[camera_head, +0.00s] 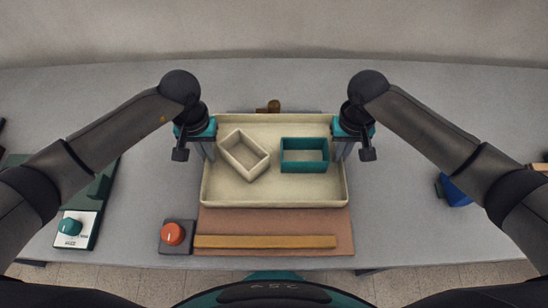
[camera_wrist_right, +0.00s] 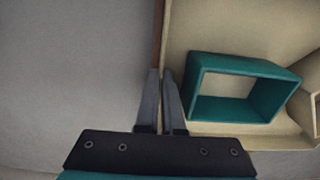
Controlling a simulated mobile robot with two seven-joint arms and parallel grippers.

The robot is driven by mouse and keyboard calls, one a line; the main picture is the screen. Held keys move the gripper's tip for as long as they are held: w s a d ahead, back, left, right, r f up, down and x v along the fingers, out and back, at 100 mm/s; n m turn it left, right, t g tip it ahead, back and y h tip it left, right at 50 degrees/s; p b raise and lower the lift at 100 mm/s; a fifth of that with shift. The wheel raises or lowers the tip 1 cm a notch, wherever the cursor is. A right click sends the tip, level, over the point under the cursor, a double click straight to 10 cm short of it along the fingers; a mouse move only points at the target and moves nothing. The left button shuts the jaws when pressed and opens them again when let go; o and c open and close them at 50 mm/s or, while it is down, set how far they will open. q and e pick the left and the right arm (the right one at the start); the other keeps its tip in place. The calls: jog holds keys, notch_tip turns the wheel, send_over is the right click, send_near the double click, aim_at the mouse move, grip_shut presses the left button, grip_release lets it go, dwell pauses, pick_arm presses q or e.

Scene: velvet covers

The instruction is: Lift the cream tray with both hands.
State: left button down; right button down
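The cream tray (camera_head: 275,198) is in the middle of the head view and looks level. A cream open box (camera_head: 243,168), turned askew, and a teal open box (camera_head: 304,168) stand in it. My left gripper (camera_head: 209,152) is at the tray's left wall, its fingers close together on the wall. My right gripper (camera_head: 341,152) is at the right wall in mirrored pose. In the right wrist view its fingers (camera_wrist_right: 160,78) are close together on the tray wall, with the teal box (camera_wrist_right: 240,85) beside them. I cannot tell whether the tray touches what is below.
A brown mat (camera_head: 275,222) shows below the tray, with a wooden bar (camera_head: 265,241) and a red-orange button (camera_head: 172,234) in front. A teal-knobbed panel (camera_head: 70,227) lies at left, a blue object (camera_head: 456,192) at right. A brown piece (camera_head: 273,106) sits behind the tray.

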pick_arm(q)
jog(key=shift+r, duration=0.15)
pick_arm(e)
jog(key=shift+r, duration=0.15)
